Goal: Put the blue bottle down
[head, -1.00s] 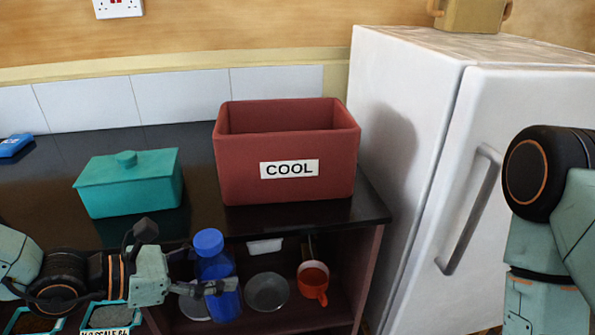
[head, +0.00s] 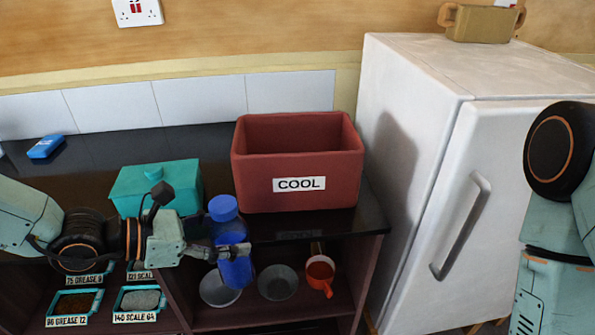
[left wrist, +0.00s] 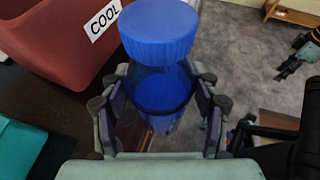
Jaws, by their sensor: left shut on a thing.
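The blue bottle (head: 232,262) is upright in my left gripper (head: 226,251), in front of the black counter's front edge. Its cap reaches a little above the counter edge in the head view. In the left wrist view the bottle (left wrist: 160,90) stands between the two fingers of my left gripper (left wrist: 160,112), which are shut on it. Its lower end is partly hidden there. My right arm shows at the right edge of the head view, but its gripper is out of view.
A red box marked COOL (head: 297,198) and a teal lidded box (head: 185,172) stand on the black counter (head: 100,150). The shelf below holds a grey bowl (head: 278,283), a plate (head: 218,290) and an orange mug (head: 320,275). A white fridge (head: 412,150) stands right.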

